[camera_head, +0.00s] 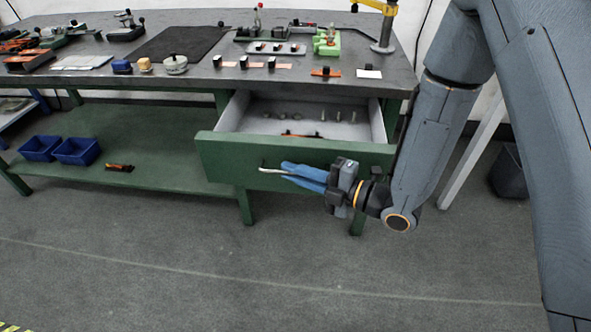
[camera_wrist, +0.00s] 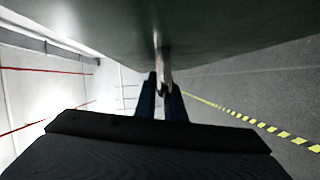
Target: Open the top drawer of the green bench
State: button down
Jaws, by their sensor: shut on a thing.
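The green bench (camera_head: 130,178) has its top drawer (camera_head: 225,160) pulled well out under the grey worktop in the head view. The drawer's pale inside shows, with several small items and an orange-handled tool in it. My gripper (camera_head: 290,174) is at the drawer front, its blue fingers shut on the light metal handle (camera_head: 270,170). In the wrist view, the gripper (camera_wrist: 161,92) closes around the handle (camera_wrist: 164,70) just under the dark green drawer front (camera_wrist: 90,25). The fingertips partly hide the handle.
The worktop (camera_head: 130,65) carries several tools, blocks and a dark mat (camera_head: 178,43). Two blue bins (camera_head: 76,150) and an orange-black tool (camera_head: 119,167) lie on the lower shelf. A dark bin (camera_head: 508,172) stands at the right. The floor in front is clear.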

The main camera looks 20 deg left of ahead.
jog(key=shift+s+a, duration=0.1)
jog(key=shift+s, duration=0.05)
jog(key=c, duration=1.8)
grip_release()
jog(key=shift+c, duration=0.2)
jog(key=shift+d, duration=0.3)
jog(key=d, duration=0.7)
jog(key=shift+s+r+b, duration=0.3)
jog(key=shift+b, duration=0.1)
jog(key=shift+d, duration=0.1)
